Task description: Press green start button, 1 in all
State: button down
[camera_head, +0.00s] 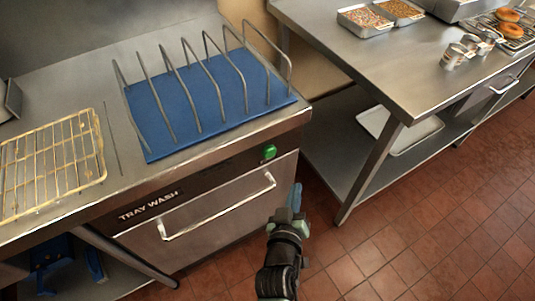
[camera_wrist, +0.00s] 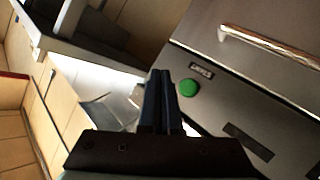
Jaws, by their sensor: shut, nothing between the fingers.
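The round green start button (camera_head: 269,152) is on the front panel of the tray wash unit, right of the "TRAY WASH" label (camera_head: 150,205). In the wrist view the green button (camera_wrist: 188,87) shows just right of my fingertips, under a small label plate. My gripper (camera_head: 295,190) is shut and empty. In the head view it is in front of the unit, below and right of the button. In the wrist view its fingers (camera_wrist: 160,80) are together and appear apart from the button. The exact gap is hard to tell.
A bar handle (camera_head: 218,207) sticks out from the unit's front below the button. A blue mat with a wire rack (camera_head: 160,125) and a gold wire grid (camera_head: 50,165) lie on top. A steel table (camera_head: 370,65) stands to the right. The tiled floor (camera_head: 440,210) is clear in front.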

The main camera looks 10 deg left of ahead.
aim_at(269, 152)
jog(key=shift+w, duration=0.1)
jog(key=w+a+b, duration=0.5)
jog(key=w, duration=0.2)
dwell(0.4)
jog(key=shift+a+b, duration=0.1)
jog(key=shift+b, duration=0.25)
dwell(1.6)
jog(key=shift+w+a, duration=0.25)
jog(key=shift+w, duration=0.1)
jog(key=shift+w+a+b, duration=0.3)
jog(key=shift+w+b, duration=0.1)
jog(key=shift+b, duration=0.2)
dwell(0.6)
jog(key=shift+s+d+r, duration=0.1)
jog(key=shift+s+d+p, duration=0.45)
jog(key=shift+s+p, duration=0.05)
jog(key=shift+s, duration=0.15)
jog(key=shift+s+d, duration=0.1)
